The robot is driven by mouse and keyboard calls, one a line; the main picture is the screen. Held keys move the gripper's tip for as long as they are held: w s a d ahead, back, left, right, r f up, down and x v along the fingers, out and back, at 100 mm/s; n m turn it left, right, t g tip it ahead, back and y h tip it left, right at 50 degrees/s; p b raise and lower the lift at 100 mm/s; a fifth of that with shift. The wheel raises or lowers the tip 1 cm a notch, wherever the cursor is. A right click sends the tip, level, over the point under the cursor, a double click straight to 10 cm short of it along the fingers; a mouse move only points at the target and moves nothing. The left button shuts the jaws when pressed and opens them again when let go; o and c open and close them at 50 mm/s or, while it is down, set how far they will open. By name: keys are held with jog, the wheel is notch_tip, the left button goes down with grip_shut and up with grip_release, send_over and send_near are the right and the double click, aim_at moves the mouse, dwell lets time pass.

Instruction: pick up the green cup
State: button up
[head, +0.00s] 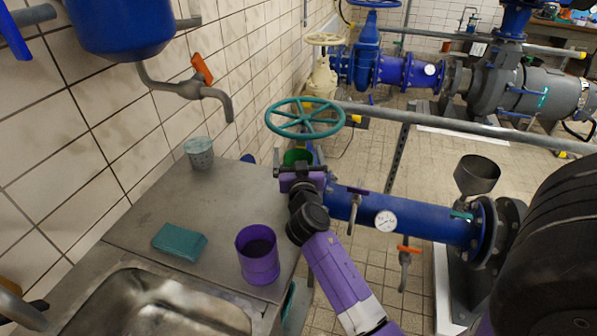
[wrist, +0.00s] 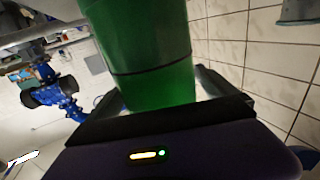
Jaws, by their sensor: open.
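The green cup (head: 296,156) is at the far right edge of the steel counter, mostly hidden behind my gripper (head: 301,172) in the head view. In the wrist view the green cup (wrist: 146,55) is large and close, with a dark line around its side. It appears between the two fingers of my gripper (wrist: 160,88), which are open on either side of it. I cannot tell whether either finger touches the cup. The cup's base is hard to make out.
A purple cup (head: 258,256) stands near the counter's (head: 190,212) right edge, beside my arm. A teal sponge (head: 180,242) and a pale perforated cup (head: 199,153) are further left. A sink (head: 150,310) is in front. A green handwheel (head: 305,119) and blue pipe (head: 430,222) are close by.

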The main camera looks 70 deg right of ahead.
jog(key=shift+w+d, duration=0.2)
jog(key=shift+d, duration=0.2)
grip_shut()
jog(key=shift+r, duration=0.15)
